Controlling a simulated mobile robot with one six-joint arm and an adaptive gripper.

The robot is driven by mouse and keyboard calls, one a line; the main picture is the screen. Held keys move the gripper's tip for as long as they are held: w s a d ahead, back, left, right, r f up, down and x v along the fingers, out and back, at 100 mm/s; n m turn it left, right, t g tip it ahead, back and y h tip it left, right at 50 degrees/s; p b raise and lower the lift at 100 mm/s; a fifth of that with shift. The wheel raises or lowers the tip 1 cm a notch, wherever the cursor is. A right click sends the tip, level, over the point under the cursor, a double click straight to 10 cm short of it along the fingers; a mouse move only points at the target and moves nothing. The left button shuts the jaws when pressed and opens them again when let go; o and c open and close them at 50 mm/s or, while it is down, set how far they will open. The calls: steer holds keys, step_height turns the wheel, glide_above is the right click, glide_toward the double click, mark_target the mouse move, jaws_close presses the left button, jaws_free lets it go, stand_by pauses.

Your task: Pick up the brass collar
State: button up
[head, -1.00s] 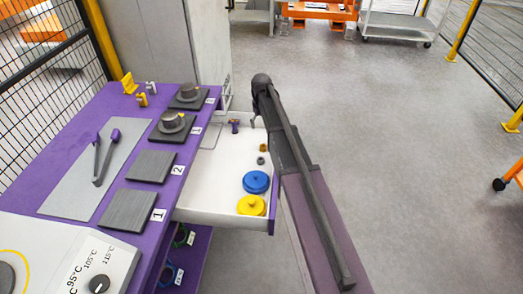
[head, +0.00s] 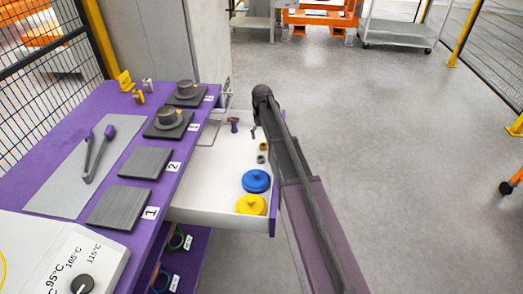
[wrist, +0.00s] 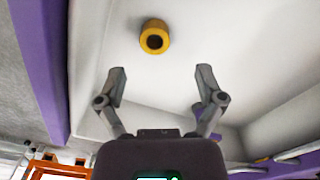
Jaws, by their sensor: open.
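The brass collar (head: 263,147) is a small gold ring lying on the floor of the open white drawer, near its right side. In the wrist view the collar (wrist: 154,37) shows its dark hole and sits ahead of the fingertips, roughly centred between them. My gripper (wrist: 161,82) is open and empty, its two fingers spread wider than the collar and apart from it. In the head view my arm reaches over the drawer's right edge and hides most of the gripper; one finger shows just beyond the collar.
A small grey ring (head: 261,159) lies close to the collar. A blue lidded disc (head: 256,181) and a yellow one (head: 251,204) sit nearer in the drawer, and a purple piece (head: 234,125) farther back. The purple bench (head: 60,150) borders the drawer's left; open floor lies right.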

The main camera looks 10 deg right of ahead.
mark_target(263, 144)
steer(key=shift+f, duration=0.15)
stand_by(0.3)
steer(key=f+b, duration=0.3)
steer(key=shift+s+d+f, duration=0.1)
steer(key=shift+d+f, duration=0.05)
steer(key=shift+d, duration=0.15)
steer(key=shift+f+b, duration=0.9)
steer(key=shift+b, duration=0.2)
jaws_close()
